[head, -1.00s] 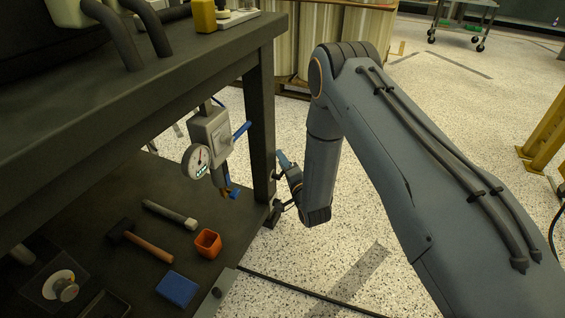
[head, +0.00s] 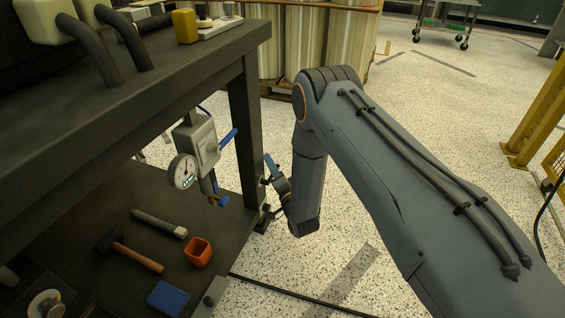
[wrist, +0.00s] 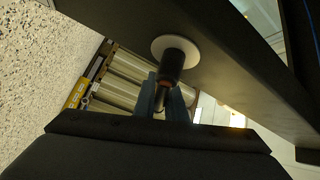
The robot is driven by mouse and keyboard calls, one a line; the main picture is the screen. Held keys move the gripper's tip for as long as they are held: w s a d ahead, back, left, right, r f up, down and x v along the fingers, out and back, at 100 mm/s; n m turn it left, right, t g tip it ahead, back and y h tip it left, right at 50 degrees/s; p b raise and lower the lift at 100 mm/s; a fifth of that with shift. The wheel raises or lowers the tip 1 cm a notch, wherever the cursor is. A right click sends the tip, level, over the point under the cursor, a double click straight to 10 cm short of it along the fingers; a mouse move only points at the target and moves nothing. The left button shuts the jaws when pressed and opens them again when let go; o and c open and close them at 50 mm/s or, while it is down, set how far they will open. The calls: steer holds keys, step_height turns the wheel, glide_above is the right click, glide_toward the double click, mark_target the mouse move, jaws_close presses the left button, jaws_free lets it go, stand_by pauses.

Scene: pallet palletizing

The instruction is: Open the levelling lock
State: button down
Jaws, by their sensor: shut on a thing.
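In the wrist view, a dark cylindrical knob (wrist: 172,62) with an orange-brown end stands out from a white disc on a dark bench member. It looks like the levelling lock, though no label shows. My gripper (wrist: 164,98) has its two blue-grey fingers on either side of the knob's lower end and is shut on it. In the head view, my gripper (head: 271,172) is low beside the right-hand bench leg (head: 248,130). The knob cannot be made out in the head view.
A gauge (head: 184,171) and valve with blue handles hang under the bench top. The lower shelf holds a hammer (head: 135,252), an orange cup (head: 198,252) and a blue block (head: 168,297). Open speckled floor lies right of the bench; yellow fencing (head: 540,100) stands far right.

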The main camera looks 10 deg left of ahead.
stand_by(0.3)
steer(key=c, duration=1.8)
jaws_free()
steer(key=shift+s, duration=0.1)
steer(key=p+v, duration=0.3)
steer(key=v, duration=0.4)
steer(key=shift+s+d, duration=0.2)
steer(key=shift+s, duration=0.1)
